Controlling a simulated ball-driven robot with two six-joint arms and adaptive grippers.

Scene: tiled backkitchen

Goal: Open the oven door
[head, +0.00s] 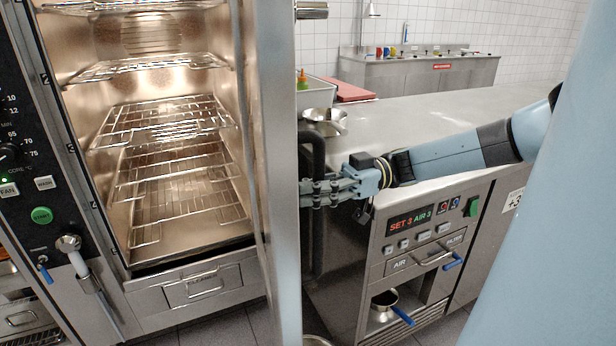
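The oven (170,262) fills the left of the head view, its lit chamber exposed. Its door (280,120) stands swung open, seen almost edge-on right of the chamber. A dark vertical handle (314,240) runs along the door's outer side. My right gripper (312,190) comes in from the right, with its fingers across the handle at mid-height. They overlap the bar in the picture; I cannot tell whether they close on it or only touch it. The fingertips are partly hidden by the door's edge. My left gripper is not in view.
Several wire racks (165,120) sit inside the oven. Right of the door is a steel counter (420,115) with a metal pan (325,121) and a red board (352,91). Below it is a control panel (425,220) and a small pot (384,303) in an opening.

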